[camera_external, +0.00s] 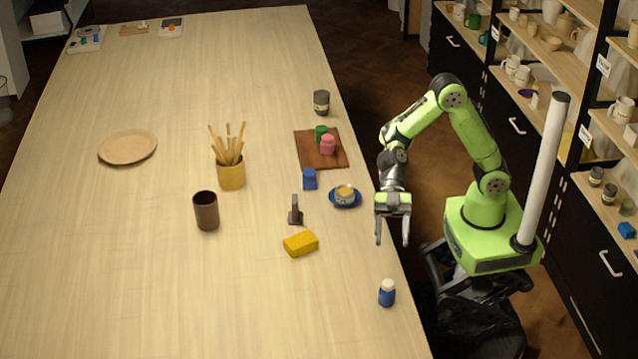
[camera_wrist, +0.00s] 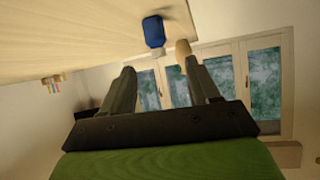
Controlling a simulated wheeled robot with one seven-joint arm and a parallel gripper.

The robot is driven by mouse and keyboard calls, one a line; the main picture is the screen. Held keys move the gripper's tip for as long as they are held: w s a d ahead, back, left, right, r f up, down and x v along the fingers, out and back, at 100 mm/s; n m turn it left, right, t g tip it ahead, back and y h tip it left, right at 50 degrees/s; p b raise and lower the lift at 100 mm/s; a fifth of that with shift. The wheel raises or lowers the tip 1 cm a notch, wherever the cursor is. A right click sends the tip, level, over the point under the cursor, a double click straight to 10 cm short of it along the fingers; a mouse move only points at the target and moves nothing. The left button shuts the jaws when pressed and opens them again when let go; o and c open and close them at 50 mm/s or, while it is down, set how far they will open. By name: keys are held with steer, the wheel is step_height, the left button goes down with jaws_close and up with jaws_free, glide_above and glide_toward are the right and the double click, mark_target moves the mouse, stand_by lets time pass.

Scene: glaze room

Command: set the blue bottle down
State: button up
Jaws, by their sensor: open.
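The blue bottle (camera_external: 387,293) with a white cap stands upright on the table near its right edge, in the lower part of the external view. In the wrist view, the blue bottle (camera_wrist: 153,32) shows at the top, with the picture turned over so its cap points down. My gripper (camera_external: 392,241) is open and empty, its fingers apart and pointing toward the lower part of the picture. It is above and apart from the bottle in the external view. In the wrist view, the bottle lies beyond the fingertips (camera_wrist: 159,70), not between them.
A yellow sponge-like block (camera_external: 301,244), a dark stamp-like tool (camera_external: 295,211), a blue jar (camera_external: 309,180) and a bowl on a blue saucer (camera_external: 345,204) stand farther back. A brown cup (camera_external: 206,211) is left. The table around the bottle is clear.

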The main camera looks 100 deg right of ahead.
steer(key=s+d+r+m+t+h, duration=0.3)
steer(key=s+d+m+h, duration=0.9)
steer(key=s+d, duration=0.9)
steer(key=d+r+m, duration=0.1)
steer(key=m, duration=0.2)
steer(key=shift+d, duration=0.35)
steer(key=shift+r, duration=0.1)
step_height(320, 180, up, 6)
steer(key=p, duration=0.6)
steer(key=shift+r, duration=0.2)
